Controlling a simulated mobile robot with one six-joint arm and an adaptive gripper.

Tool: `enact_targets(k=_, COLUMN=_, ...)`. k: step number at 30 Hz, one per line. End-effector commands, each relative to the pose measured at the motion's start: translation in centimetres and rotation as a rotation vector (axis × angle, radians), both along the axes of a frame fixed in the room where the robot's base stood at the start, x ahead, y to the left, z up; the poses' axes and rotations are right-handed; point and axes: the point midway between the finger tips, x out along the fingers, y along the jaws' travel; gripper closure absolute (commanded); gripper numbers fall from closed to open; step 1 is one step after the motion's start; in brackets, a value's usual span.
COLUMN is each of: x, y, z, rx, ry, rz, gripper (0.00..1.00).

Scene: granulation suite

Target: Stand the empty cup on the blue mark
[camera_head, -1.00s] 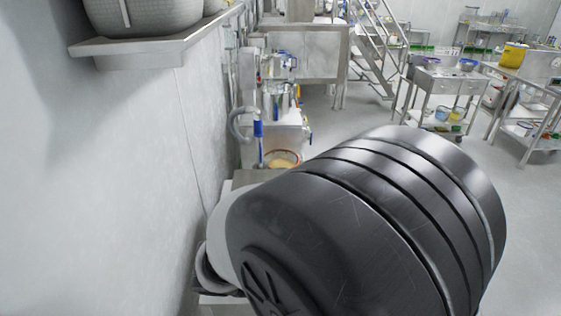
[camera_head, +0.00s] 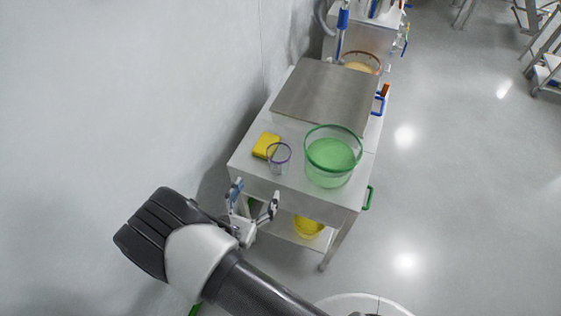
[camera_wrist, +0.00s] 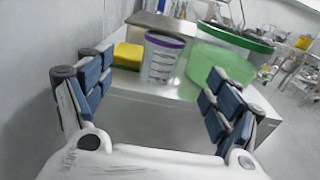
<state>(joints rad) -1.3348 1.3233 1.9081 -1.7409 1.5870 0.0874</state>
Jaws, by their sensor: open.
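A clear cup (camera_head: 279,158) with a purple rim stands upright near the front left of a cart top. It looks empty in the head view. In the wrist view the cup (camera_wrist: 162,62) stands ahead, between the open fingers and beyond them. My gripper (camera_head: 254,194) is open and empty, in front of the cart's near edge and apart from the cup. Its two blue-padded fingers frame the wrist view (camera_wrist: 160,88). I see no blue mark in either current view.
A yellow sponge-like block (camera_head: 266,145) lies just left of the cup. A large green-rimmed tub (camera_head: 333,160) with green contents stands close on the right. A raised steel plate (camera_head: 325,92) is behind. The cart (camera_head: 310,201) stands near the left wall; open floor lies right.

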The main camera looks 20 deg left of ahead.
Motion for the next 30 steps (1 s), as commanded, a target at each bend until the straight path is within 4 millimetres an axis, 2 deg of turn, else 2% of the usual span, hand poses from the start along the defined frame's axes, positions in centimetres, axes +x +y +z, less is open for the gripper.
enact_targets(k=3, x=2.9, y=-0.5, z=-0.1, rx=0.003, ry=0.000, rz=-0.009, gripper=0.17)
enact_targets(k=10, x=7.5, y=-0.8, z=-0.1, rx=0.002, ry=0.000, rz=-0.008, gripper=0.17)
enact_targets(k=13, x=8.8, y=-0.8, z=0.0, rx=0.002, ry=0.001, rz=-0.006, gripper=0.17)
enact_targets(k=20, x=10.3, y=-1.0, z=0.2, rx=0.002, ry=0.000, rz=-0.007, gripper=0.17)
enact_targets(k=27, x=13.8, y=-1.8, z=0.6, rx=0.003, ry=0.000, rz=-0.007, gripper=0.17)
enact_targets(k=30, x=14.5, y=-1.8, z=0.6, rx=0.002, ry=0.001, rz=-0.005, gripper=0.17)
